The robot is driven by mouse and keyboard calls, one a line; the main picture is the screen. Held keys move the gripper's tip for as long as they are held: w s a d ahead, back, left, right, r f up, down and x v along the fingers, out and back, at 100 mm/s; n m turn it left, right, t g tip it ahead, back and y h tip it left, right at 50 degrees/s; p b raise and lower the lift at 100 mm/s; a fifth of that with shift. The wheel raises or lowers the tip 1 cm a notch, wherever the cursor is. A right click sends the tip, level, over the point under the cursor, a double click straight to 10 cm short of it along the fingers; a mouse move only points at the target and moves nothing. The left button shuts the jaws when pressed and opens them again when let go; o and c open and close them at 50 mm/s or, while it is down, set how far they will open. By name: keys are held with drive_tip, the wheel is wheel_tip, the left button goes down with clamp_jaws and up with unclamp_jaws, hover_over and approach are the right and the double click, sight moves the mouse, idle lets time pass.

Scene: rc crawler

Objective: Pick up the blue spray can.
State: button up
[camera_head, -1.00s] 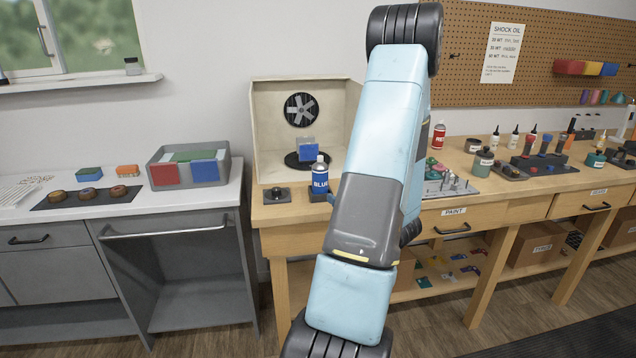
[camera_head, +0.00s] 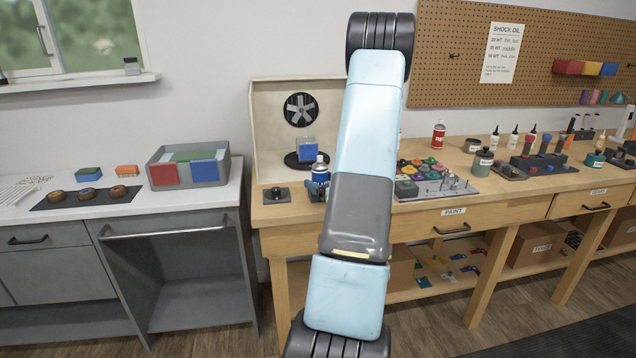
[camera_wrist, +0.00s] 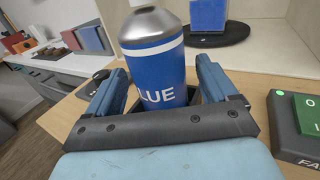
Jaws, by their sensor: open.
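The blue spray can (camera_wrist: 158,75) stands upright between the two fingers of my gripper (camera_wrist: 158,88) in the wrist view. It has a silver top and white letters, of which "LUE" shows. The fingers are open, one on each side of the can. In the head view only the can's upper part (camera_head: 320,170) shows, on the wooden bench left of my arm. My arm hides the rest of it, and most of the gripper is hidden there too.
A spray booth (camera_head: 262,130) with a fan and a turntable holding a blue block (camera_head: 307,149) stands behind the can. A dark knob box (camera_head: 276,194) is to its left. A red can (camera_head: 438,135) and paint pots stand right of my arm.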

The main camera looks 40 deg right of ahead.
drive_tip(key=shift+w, duration=0.65)
drive_tip(key=c, duration=1.3)
drive_tip(key=shift+o, duration=0.2)
